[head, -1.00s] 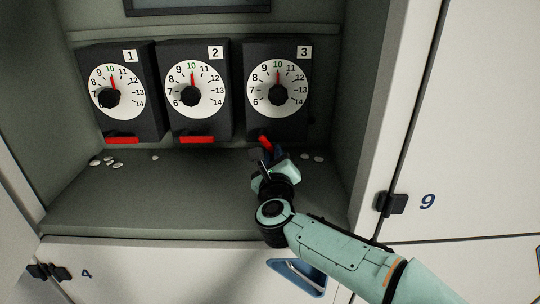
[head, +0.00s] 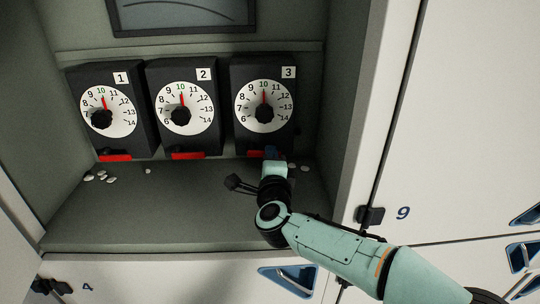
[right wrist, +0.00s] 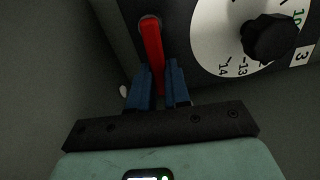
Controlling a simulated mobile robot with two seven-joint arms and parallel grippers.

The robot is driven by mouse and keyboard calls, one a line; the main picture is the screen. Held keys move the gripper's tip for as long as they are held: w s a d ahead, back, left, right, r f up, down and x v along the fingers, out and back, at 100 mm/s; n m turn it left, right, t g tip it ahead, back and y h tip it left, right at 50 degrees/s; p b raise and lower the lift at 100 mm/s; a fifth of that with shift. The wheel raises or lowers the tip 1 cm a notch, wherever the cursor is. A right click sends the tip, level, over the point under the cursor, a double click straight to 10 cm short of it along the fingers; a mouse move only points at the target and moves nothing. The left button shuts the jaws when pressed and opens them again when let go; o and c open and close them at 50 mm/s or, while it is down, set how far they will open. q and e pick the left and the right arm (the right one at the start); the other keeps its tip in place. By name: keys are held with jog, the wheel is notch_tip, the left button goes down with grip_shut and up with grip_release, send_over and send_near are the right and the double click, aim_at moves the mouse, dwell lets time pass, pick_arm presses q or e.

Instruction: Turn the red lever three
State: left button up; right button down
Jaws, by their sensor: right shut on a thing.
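Red lever three (head: 256,153) is under the black box marked 3 (head: 282,142). In the head view only its left end shows, and my gripper hides the rest. In the right wrist view the red lever (right wrist: 152,45) runs from its pivot down between the blue fingers and lies about level along the box's lower edge. My right gripper (head: 272,153) is shut on the lever, with a finger on each side in the right wrist view (right wrist: 160,82). My left gripper is not in view.
Boxes 1 (head: 126,138) and 2 (head: 205,140) stand to the left, each with a level red lever. Small white pieces (head: 110,180) lie on the grey shelf (head: 130,220). The recess's right wall (head: 345,110) is close to my right arm.

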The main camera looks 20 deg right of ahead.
jog(key=shift+r+n, duration=0.25)
jog(key=shift+n, duration=0.25)
jog(key=shift+p, duration=0.3)
jog(key=c, duration=1.1)
grip_release()
jog(key=b+v, duration=0.2)
jog(key=v, duration=1.1)
jog(key=shift+s+a, duration=0.1)
jog(key=shift+s, duration=0.15)
